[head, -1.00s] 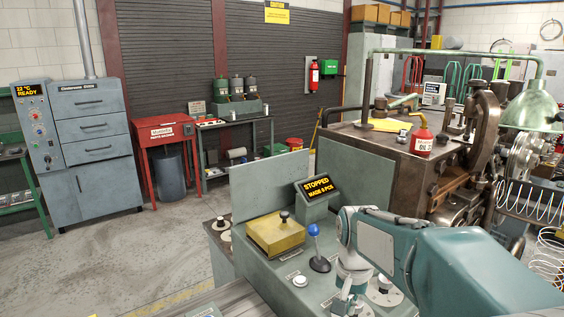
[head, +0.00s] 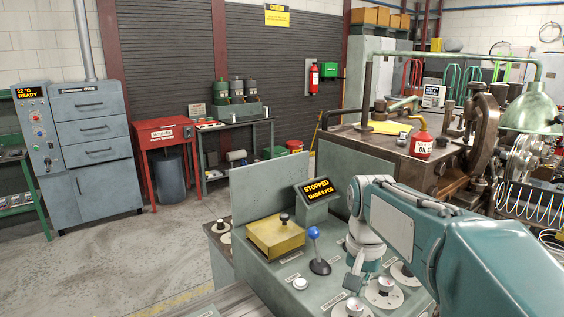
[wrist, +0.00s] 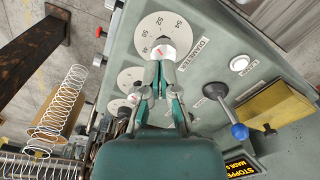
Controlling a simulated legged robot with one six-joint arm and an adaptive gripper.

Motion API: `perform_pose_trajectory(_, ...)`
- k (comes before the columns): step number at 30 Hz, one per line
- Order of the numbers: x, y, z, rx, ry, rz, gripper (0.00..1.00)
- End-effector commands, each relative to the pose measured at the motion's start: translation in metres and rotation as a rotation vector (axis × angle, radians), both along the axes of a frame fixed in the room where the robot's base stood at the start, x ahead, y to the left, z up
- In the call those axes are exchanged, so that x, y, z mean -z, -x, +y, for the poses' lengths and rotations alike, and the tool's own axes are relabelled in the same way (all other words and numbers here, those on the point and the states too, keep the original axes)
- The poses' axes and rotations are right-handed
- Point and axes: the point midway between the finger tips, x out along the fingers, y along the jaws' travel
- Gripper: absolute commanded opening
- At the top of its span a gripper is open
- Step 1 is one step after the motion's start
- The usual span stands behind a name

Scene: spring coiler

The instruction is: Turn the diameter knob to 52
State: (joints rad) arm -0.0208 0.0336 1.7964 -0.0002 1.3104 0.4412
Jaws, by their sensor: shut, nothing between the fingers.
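The diameter knob (wrist: 163,52) is white with a red mark and sits on a round pale dial (wrist: 150,22) beside the DIAMETER label (wrist: 196,53). In the head view the knob (head: 354,308) is at the bottom edge. My gripper (wrist: 161,66) is shut and empty, its fingertips close to the knob in the wrist view; I cannot tell whether they touch it. In the head view my gripper (head: 354,283) appears just above the knob.
Further dials (head: 384,290) lie on the console beside my arm. A blue-topped lever (head: 315,246), a white button (head: 300,284), a yellow box (head: 276,236) and a screen reading STOPPED (head: 318,189) stand nearby. A wire spring (wrist: 62,100) hangs at the left of the wrist view.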

Motion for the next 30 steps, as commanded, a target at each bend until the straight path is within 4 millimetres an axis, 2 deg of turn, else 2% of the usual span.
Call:
perform_pose_trajectory(5,0.010,0.001,0.000,-0.001,0.000,0.004,0.00)
perform_pose_trajectory(18,0.061,0.000,0.000,-0.001,0.000,0.003,0.00)
perform_pose_trajectory(23,0.069,0.001,0.000,-0.001,0.000,0.001,0.00)
perform_pose_trajectory(30,0.070,0.000,-0.001,-0.001,0.000,0.001,0.00)
